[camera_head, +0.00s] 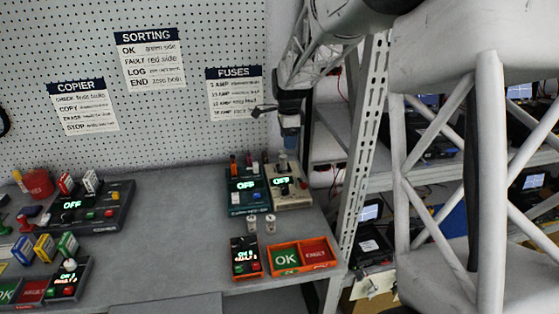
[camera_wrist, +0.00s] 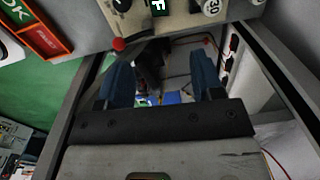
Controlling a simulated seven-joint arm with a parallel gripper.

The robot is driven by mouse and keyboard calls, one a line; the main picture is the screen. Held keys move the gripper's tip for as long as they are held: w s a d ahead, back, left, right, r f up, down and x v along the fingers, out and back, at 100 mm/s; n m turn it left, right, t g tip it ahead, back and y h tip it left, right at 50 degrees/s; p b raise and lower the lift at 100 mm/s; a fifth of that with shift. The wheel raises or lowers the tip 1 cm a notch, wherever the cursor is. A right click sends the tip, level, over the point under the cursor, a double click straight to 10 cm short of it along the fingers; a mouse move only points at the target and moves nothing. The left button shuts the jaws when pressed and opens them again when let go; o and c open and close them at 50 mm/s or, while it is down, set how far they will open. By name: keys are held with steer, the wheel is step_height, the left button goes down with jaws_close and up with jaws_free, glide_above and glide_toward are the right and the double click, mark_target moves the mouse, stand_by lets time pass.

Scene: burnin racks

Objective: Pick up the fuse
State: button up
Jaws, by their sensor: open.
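Two small pale, clear-looking cylinders (camera_head: 251,223) (camera_head: 270,223) stand side by side on the grey bench, in front of two testers; they look like fuses, but I cannot tell which is the task's fuse. Several small coloured pieces stick up at the back of the teal tester (camera_head: 247,190). My gripper (camera_head: 290,146) hangs above the back of the cream tester (camera_head: 289,187), apart from it. In the wrist view, its blue fingers (camera_wrist: 162,78) are spread, with nothing held between them. No fuse is clearly visible in that view.
An orange tray (camera_head: 301,269) with OK and FAULT pads and a small dark box (camera_head: 246,258) stand at the front right. A metal rack (camera_head: 363,150) rises right of the bench. A copier unit (camera_head: 88,208) and coloured blocks are at left. The bench middle is clear.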

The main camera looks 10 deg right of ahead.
mark_target(283, 156)
steer(key=w+f+m, duration=0.1)
steer(key=w+f, duration=0.1)
steer(key=w, duration=0.1)
steer(key=w+f+m, duration=0.1)
steer(key=w+f, duration=0.1)
steer(key=w, duration=0.1)
steer(key=w+f+m, duration=0.2)
steer(key=w, duration=0.1)
steer(key=shift+d+f, duration=0.2)
steer(key=shift+f, duration=0.2)
steer(key=shift+s+f, duration=0.1)
steer(key=shift+f, duration=1.2)
steer(key=shift+s+f, duration=0.15)
steer(key=shift+f, duration=1.15)
steer(key=shift+s+f, duration=0.1)
steer(key=shift+f, duration=1.2)
steer(key=c, duration=1.1)
